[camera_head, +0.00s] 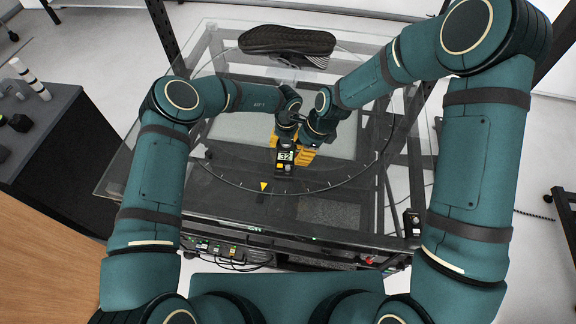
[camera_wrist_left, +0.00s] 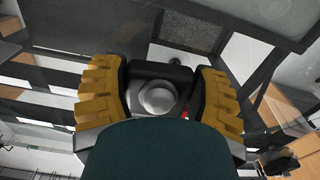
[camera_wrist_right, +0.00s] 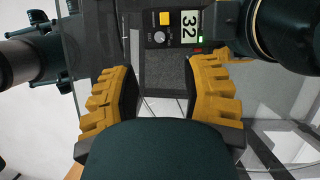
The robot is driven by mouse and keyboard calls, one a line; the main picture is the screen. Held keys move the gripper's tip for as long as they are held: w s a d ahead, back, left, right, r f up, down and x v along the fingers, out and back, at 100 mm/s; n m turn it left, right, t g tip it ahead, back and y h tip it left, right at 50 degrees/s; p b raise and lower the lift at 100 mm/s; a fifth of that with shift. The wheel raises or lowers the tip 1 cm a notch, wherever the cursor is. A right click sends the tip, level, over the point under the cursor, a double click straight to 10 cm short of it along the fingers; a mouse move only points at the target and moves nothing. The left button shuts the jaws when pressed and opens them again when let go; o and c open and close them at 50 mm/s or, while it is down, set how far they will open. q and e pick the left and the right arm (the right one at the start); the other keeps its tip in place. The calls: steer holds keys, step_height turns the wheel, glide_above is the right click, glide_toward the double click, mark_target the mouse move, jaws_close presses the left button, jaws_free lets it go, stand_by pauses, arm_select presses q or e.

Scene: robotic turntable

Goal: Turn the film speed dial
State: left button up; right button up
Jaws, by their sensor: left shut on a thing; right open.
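A black handheld unit (camera_head: 284,168) with a lit "32" display stands out over the glass table in the head view. My left gripper (camera_head: 281,138) is shut on it; in the left wrist view its yellow fingers flank a black body with a round silver knob (camera_wrist_left: 158,97). The right wrist view shows the unit's face, with the "32" display (camera_wrist_right: 189,26), a yellow button (camera_wrist_right: 165,18) and a small round dial (camera_wrist_right: 160,38). My right gripper (camera_wrist_right: 160,75) is open and empty, its fingertips just short of this face, with the dial ahead of the gap.
A glass turntable table (camera_head: 230,200) with a curved scale and a yellow pointer (camera_head: 263,187) lies under the arms. A dark shoe (camera_head: 288,41) lies at its back. A small control box (camera_head: 411,222) is at the front right. A dark cabinet (camera_head: 45,140) stands left.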

mark_target(288, 167)
steer(key=shift+a+f+m+t+h, duration=0.1)
steer(key=shift+a+f+m+t, duration=0.4)
steer(key=shift+f+m, duration=0.9)
steer(key=shift+a+f+m+t+h, duration=0.1)
steer(key=shift+a+f+m+t, duration=0.4)
steer(key=shift+f+m, duration=0.85)
steer(key=shift+a+f+m+t+h, duration=0.1)
steer(key=shift+a+f+m+t, duration=0.2)
steer(key=shift+a+f+m, duration=0.7)
steer(key=shift+d+f, duration=0.35)
steer(key=shift+f, duration=0.2)
steer(key=shift+c, duration=0.3)
jaws_close()
